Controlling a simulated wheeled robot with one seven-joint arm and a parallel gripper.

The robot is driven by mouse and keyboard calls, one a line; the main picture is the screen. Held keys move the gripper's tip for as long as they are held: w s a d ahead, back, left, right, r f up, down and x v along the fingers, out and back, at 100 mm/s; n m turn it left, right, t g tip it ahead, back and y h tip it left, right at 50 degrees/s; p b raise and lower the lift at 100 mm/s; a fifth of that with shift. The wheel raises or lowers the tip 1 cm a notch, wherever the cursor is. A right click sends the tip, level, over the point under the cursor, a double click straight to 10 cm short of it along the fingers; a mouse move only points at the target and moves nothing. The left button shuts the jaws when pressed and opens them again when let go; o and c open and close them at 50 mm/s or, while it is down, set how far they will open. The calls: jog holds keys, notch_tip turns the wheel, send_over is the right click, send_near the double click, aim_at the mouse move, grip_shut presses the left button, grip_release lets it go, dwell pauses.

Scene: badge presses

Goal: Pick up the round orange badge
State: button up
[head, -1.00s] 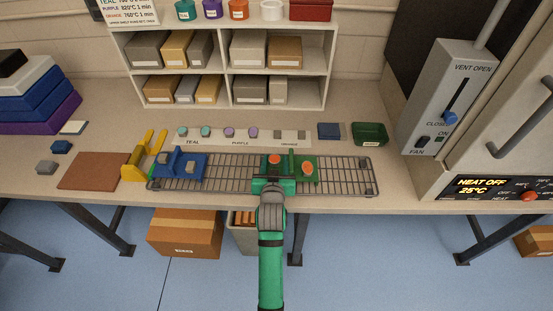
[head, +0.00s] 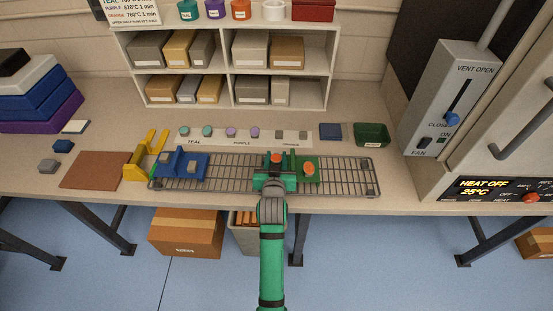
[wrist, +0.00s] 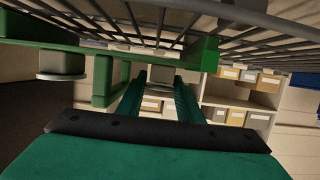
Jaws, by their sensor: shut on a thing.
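Two orange-topped pieces are at the green press on the wire rack in the head view: a left round orange badge (head: 276,158) and a right orange one (head: 309,169). My gripper (head: 275,174) reaches in from the front at the left badge and is shut on it. In the wrist view my two teal fingers (wrist: 160,98) stand either side of a pale grey piece (wrist: 156,74), whose orange top does not show. The green press (wrist: 125,52) and another pale round piece (wrist: 62,62) are beside them. Whether the held badge is clear of the press cannot be told.
The wire rack (head: 345,176) lies under the green press. A blue press (head: 180,164) and a yellow stand (head: 139,164) are to the left. A label strip (head: 216,136) with small pieces, a blue block (head: 330,131) and a green tray (head: 371,135) are behind.

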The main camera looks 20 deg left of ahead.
aim_at(276, 158)
jog(key=shift+r, duration=0.4)
notch_tip(276, 158, up, 2)
jog(key=shift+r, duration=0.2)
jog(key=s+d+r, duration=0.3)
jog(key=s+r, duration=0.6)
jog(key=s, duration=0.4)
jog(key=shift+s+r, duration=0.25)
jog(key=shift+s, duration=0.05)
